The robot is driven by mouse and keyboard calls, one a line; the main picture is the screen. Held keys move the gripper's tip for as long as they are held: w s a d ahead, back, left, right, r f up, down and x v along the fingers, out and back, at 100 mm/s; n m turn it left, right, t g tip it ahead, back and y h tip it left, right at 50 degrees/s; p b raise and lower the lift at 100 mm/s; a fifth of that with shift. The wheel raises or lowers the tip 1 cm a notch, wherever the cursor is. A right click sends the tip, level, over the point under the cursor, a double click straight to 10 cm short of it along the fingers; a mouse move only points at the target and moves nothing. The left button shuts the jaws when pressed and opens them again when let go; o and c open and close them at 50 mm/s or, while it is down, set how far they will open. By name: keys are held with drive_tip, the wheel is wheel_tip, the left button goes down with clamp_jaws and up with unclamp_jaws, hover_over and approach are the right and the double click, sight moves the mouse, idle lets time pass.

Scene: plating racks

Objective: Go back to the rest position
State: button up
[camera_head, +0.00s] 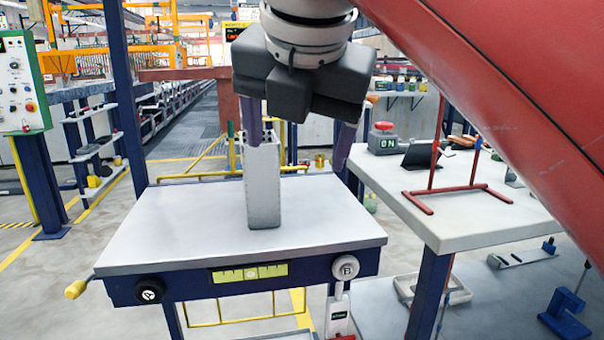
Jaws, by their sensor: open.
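My gripper (296,142) hangs in the upper middle of the head view, with its dark body above and its two purple fingers pointing down. The fingers are spread wide, and nothing shows clamped between them. A tall light-grey block (262,187) stands upright on the white-topped table (190,235). The left finger overlaps the block's upper left edge in the picture; I cannot tell whether they touch. The right finger is apart from the block, to its right. The block's top is partly hidden by the gripper.
A second white table (460,228) at the right holds a red stand (455,190), a dark tablet (418,155) and a red-buttoned box (382,140). A green-edged control panel (20,85) stands at the left. The front table's left half is bare. Floor at the left is open.

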drive_tip(key=s+d+f+m, duration=0.2)
drive_tip(key=d+f+m, duration=0.3)
drive_tip(key=f+m, duration=0.6)
drive_tip(key=s+d+f+m, duration=0.2)
drive_tip(key=d+f+m, duration=0.3)
drive_tip(key=f+m, duration=0.5)
drive_tip(key=s+d+f+m, duration=0.2)
drive_tip(key=d+f+m, duration=0.4)
drive_tip(key=f+m, duration=0.5)
wheel_tip(320, 180, down, 3)
drive_tip(key=shift+r+m+g+h, duration=0.2)
drive_tip(key=shift+m+g+h, duration=0.1)
drive_tip(key=shift+g+h, duration=0.1)
